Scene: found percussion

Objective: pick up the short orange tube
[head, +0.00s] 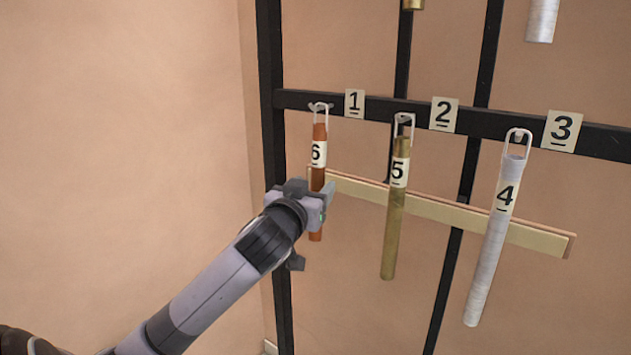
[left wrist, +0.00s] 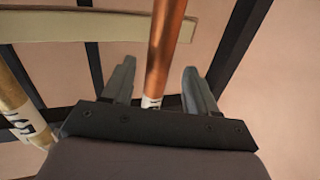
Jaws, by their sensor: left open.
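The short orange tube (head: 317,174) hangs upright by a wire loop from a hook at the left end of the black rack bar. It carries a tag with the number 6. My left gripper (head: 326,200) is at the lower half of the tube and hides part of it in the head view. In the left wrist view the tube (left wrist: 164,50) passes between the two open fingers of the left gripper (left wrist: 160,85), with a gap on each side. My right gripper is not in view.
A brass tube tagged 5 (head: 393,220) and a longer silver tube tagged 4 (head: 492,250) hang to the right. A pale wooden bar (head: 440,210) runs behind the tubes. The black rack frame (head: 271,80) stands behind. The space at left is clear.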

